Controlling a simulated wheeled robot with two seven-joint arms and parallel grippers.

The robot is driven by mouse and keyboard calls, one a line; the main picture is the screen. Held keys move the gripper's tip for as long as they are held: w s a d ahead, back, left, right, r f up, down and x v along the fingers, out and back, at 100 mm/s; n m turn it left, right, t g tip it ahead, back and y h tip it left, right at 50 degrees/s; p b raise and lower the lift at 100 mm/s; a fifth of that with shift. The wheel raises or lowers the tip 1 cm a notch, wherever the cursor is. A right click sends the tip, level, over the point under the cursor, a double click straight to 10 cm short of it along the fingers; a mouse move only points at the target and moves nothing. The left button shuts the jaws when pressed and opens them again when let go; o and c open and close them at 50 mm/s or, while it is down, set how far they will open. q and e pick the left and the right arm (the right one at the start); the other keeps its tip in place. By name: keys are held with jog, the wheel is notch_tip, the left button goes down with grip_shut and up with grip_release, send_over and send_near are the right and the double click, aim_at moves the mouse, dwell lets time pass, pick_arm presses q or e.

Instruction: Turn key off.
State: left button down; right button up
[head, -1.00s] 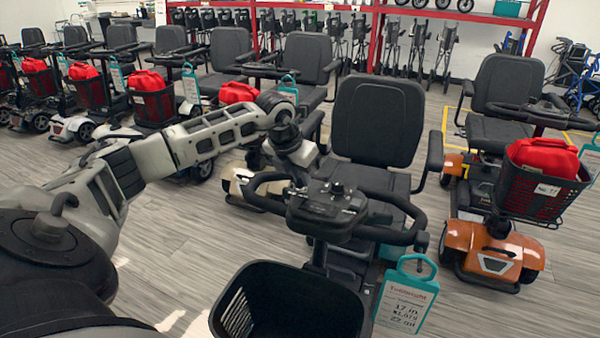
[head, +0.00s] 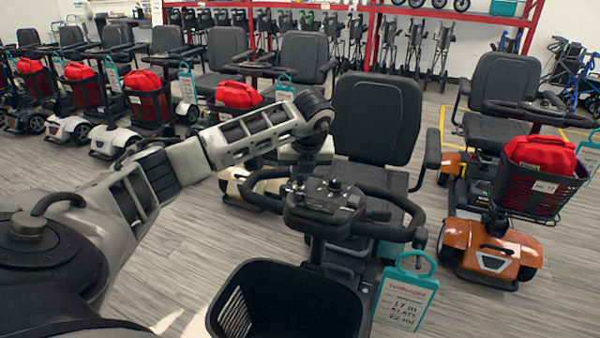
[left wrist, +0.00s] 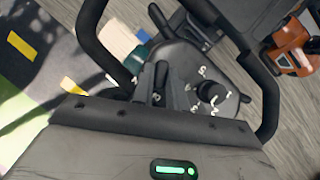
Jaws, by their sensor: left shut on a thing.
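The scooter's black control console (head: 325,208) stands between looped handlebars in front of a black seat. My left arm reaches over to its far left side. In the head view my left gripper (head: 297,182) is low at the console's left edge, mostly hidden. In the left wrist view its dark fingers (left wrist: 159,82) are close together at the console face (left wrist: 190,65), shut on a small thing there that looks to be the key. The key itself is hidden between the fingers. A round knob (left wrist: 210,92) with white markings sits beside them. My right gripper is not in view.
A black basket (head: 290,305) is in front of the console and a teal tag (head: 405,292) hangs at its right. An orange scooter (head: 488,250) with a red-filled basket stands right. More scooters line the left.

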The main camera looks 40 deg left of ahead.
pick_arm(q)
jog(key=shift+n, duration=0.3)
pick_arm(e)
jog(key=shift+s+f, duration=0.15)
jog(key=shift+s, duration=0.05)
pick_arm(q)
jog(key=c, duration=1.4)
grip_release()
jog(key=p+v, duration=0.1)
jog(key=v, duration=1.5)
jog(key=shift+w, duration=0.2)
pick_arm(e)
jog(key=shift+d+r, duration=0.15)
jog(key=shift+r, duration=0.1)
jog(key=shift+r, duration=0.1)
